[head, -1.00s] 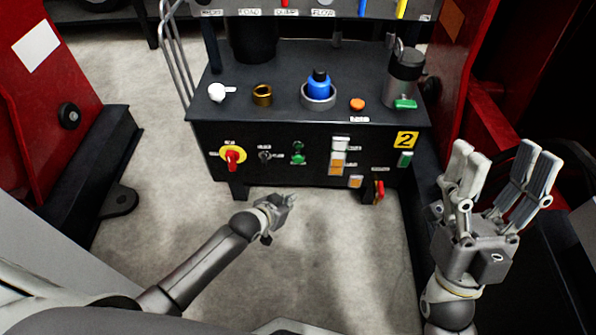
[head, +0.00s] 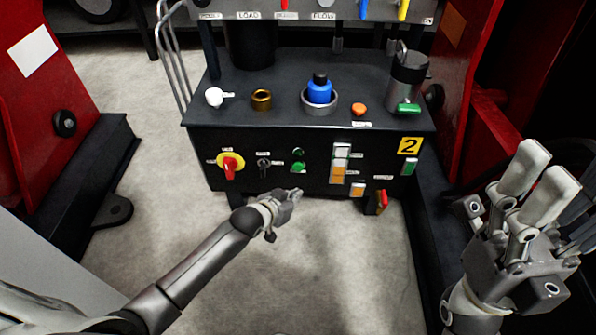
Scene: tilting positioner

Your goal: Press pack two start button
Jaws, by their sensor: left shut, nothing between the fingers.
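My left gripper (head: 296,193) is shut and empty, in front of the cabinet's lower edge. In the picture it is just below the green button and not touching it. My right gripper (head: 545,175) is at the right, away from the panel, with its fingers apart and empty.
A red-and-yellow rotary switch (head: 230,166), a black selector (head: 264,167), an orange-white indicator column (head: 340,164) and a red handle (head: 382,201) share the front. A blue-capped fitting (head: 319,90) stands on top. Red machine frames (head: 45,110) flank both sides. Floor below is clear.

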